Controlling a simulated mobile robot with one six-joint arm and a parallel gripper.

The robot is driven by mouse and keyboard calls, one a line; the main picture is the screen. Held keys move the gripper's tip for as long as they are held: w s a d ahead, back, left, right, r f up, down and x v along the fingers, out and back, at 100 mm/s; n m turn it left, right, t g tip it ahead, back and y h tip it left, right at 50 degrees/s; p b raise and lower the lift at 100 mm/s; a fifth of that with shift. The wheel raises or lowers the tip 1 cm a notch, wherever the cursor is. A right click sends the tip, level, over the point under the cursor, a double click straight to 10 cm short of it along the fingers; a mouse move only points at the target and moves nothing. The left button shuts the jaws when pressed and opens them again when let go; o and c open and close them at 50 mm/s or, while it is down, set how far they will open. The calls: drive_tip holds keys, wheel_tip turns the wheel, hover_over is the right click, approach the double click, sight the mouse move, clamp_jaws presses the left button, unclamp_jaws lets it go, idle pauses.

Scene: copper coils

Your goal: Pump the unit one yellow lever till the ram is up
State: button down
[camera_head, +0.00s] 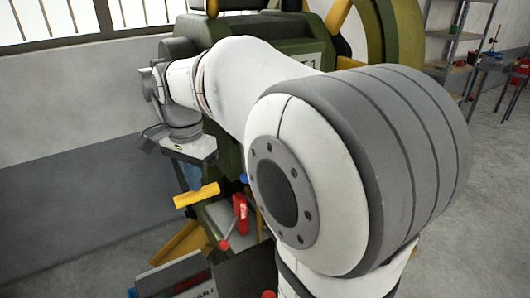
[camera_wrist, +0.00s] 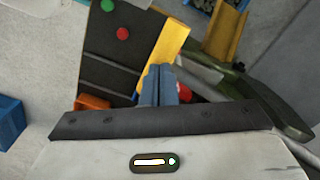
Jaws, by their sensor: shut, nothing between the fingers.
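The yellow lever (camera_head: 196,195) shows in the head view just below my gripper, in front of the green machine (camera_head: 230,160). The yellow lever (camera_wrist: 170,45) also shows in the wrist view, where it runs up and to the right from beyond my fingertips. My gripper (camera_wrist: 161,72) is shut, with its two blue-grey fingers together and nothing between them. The fingertips overlap the near end of the lever in the wrist view; I cannot tell whether they touch it. The ram cannot be made out, and my arm covers much of the machine.
A red part (camera_head: 240,213) stands right of the lever. A dark panel (camera_wrist: 120,55) bears a red button (camera_wrist: 123,33) and a green button (camera_wrist: 107,5). A blue bin (camera_wrist: 10,122) is at the left. Shelving (camera_head: 455,45) stands at the back right, beyond open floor.

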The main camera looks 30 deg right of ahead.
drive_tip(key=shift+f+b, duration=0.35)
drive_tip(key=shift+f, duration=0.75)
drive_tip(key=shift+w+f+b, duration=0.2)
drive_tip(key=shift+f+b, duration=0.15)
drive_tip(key=shift+f, duration=0.15)
drive_tip(key=shift+w+f+b, duration=0.3)
drive_tip(key=shift+f+b, duration=0.05)
drive_tip(key=shift+f, duration=0.35)
drive_tip(key=shift+w+f+b, duration=0.35)
drive_tip(key=shift+f+b, duration=0.05)
drive_tip(key=shift+f, duration=0.35)
drive_tip(key=shift+w+f+b, duration=0.3)
drive_tip(key=shift+f+b, duration=0.05)
drive_tip(key=shift+f, duration=0.35)
drive_tip(key=shift+w+f, duration=0.2)
drive_tip(key=shift+f, duration=0.35)
drive_tip(key=shift+w+f+b, duration=0.55)
drive_tip(key=shift+w+f, duration=0.1)
drive_tip(key=shift+f, duration=0.35)
drive_tip(key=shift+w+f+b, duration=0.5)
drive_tip(key=shift+w+f, duration=0.15)
drive_tip(key=shift+f, duration=0.35)
